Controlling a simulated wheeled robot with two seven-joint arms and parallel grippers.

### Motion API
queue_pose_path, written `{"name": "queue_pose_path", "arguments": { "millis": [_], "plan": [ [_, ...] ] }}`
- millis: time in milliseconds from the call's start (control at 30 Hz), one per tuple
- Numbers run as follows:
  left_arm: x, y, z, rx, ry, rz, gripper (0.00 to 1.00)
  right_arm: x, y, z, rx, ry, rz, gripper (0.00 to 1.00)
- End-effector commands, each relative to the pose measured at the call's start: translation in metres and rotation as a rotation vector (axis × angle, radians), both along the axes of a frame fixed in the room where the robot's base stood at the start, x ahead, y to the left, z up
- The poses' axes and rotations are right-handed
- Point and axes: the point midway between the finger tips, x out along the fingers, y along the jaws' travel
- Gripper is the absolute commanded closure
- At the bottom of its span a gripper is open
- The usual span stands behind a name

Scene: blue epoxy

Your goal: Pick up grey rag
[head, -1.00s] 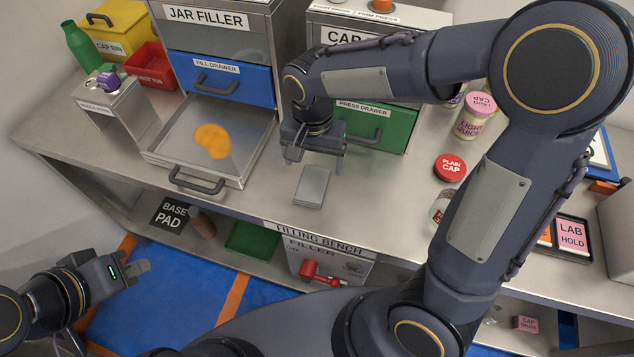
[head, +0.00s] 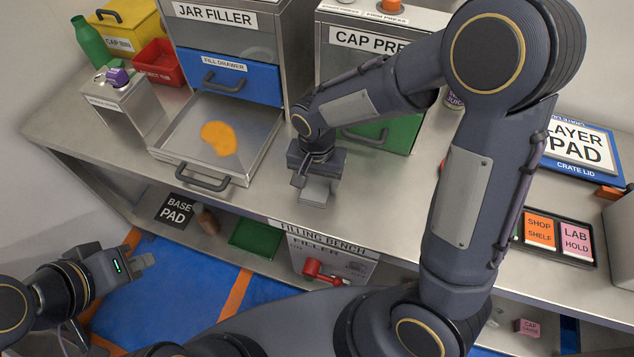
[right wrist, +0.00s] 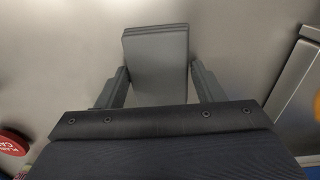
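The grey rag (head: 315,190) is a small folded grey stack lying flat on the steel bench top. It is partly hidden under my right gripper in the head view. In the right wrist view the grey rag (right wrist: 157,62) reaches out between and beyond the two fingers. My right gripper (head: 314,183) points down over the rag, and its fingers (right wrist: 158,80) stand apart on either side of it. I cannot tell whether they touch it. My left gripper (head: 142,262) is away at the lower left, off the bench, empty; its finger gap is unclear.
An open steel drawer tray (head: 172,148) with an orange spill (head: 219,138) is left of the rag. The green press drawer (head: 400,135) stands behind my right arm. Bare bench surrounds the rag.

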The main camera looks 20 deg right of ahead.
Motion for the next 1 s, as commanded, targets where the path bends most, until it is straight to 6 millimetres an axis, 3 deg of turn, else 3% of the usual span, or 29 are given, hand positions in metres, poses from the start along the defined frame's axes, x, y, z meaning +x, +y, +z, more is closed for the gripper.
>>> {"name": "queue_pose_path", "arguments": {
  "millis": [33,167,567,767,1000],
  "plan": [
    [0.0,0.0,0.0,0.0,0.0,0.0,1.0,0.0,0.0,0.0,0.0,0.0,0.0,0.46],
    [0.0,0.0,0.0,0.0,0.0,0.0,1.0,0.0,0.0,0.0,0.0,0.0,0.0,0.63],
    [0.0,0.0,0.0,0.0,0.0,0.0,1.0,0.001,0.0,0.008,0.0,-0.001,0.0,0.63],
    [0.0,0.0,0.002,0.0,0.0,0.0,1.0,0.001,0.0,0.035,0.003,-0.005,0.0,0.63],
    [0.0,0.0,-0.002,0.0,0.0,0.0,1.0,-0.032,0.016,0.073,0.003,-0.005,0.004,0.63]
  ]
}}
